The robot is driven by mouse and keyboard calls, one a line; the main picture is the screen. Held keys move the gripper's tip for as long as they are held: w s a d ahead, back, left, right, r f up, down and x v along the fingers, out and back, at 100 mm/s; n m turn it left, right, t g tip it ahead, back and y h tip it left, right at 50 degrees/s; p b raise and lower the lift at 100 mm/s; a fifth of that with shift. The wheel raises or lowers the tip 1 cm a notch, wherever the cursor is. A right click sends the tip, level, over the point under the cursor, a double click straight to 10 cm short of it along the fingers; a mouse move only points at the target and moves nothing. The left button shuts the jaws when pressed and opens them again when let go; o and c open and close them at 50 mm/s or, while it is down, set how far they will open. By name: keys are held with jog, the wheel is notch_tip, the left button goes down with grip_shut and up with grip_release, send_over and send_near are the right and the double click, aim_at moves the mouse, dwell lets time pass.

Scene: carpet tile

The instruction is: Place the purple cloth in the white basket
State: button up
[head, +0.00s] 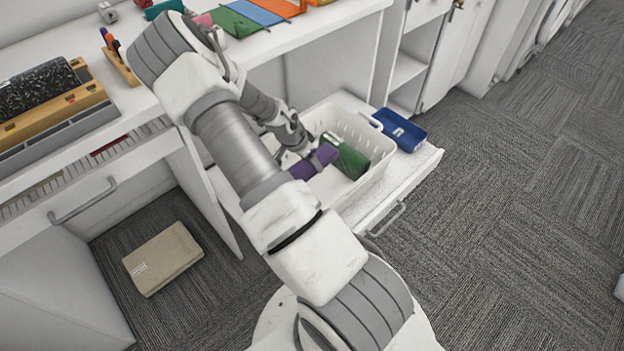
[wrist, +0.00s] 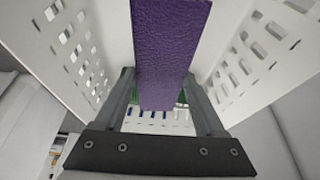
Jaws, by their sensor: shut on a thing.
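The purple cloth (head: 315,162) is held by my gripper (head: 304,153) at the white basket (head: 378,165). In the wrist view, the purple cloth (wrist: 165,50) hangs between the two fingers of my gripper (wrist: 158,100), with the basket's slotted walls (wrist: 70,45) on both sides. The cloth is within the basket's opening. Whether it touches the basket floor cannot be told. A green item (head: 345,157) lies in the basket beside the cloth. My arm hides part of the basket's left side.
The basket stands on an open white drawer (head: 415,167) with a blue tray (head: 399,130) to its right. A beige box (head: 163,258) lies on the carpet at left. Coloured cloths (head: 255,14) lie on the counter above.

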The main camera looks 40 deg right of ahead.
aim_at(313, 185)
jog(key=shift+w+d+f, duration=0.1)
jog(key=shift+w+f, duration=0.1)
jog(key=shift+f, duration=0.35)
notch_tip(313, 185, down, 10)
jog(key=b, duration=0.4)
jog(key=shift+r, duration=0.25)
jog(key=o, duration=1.3)
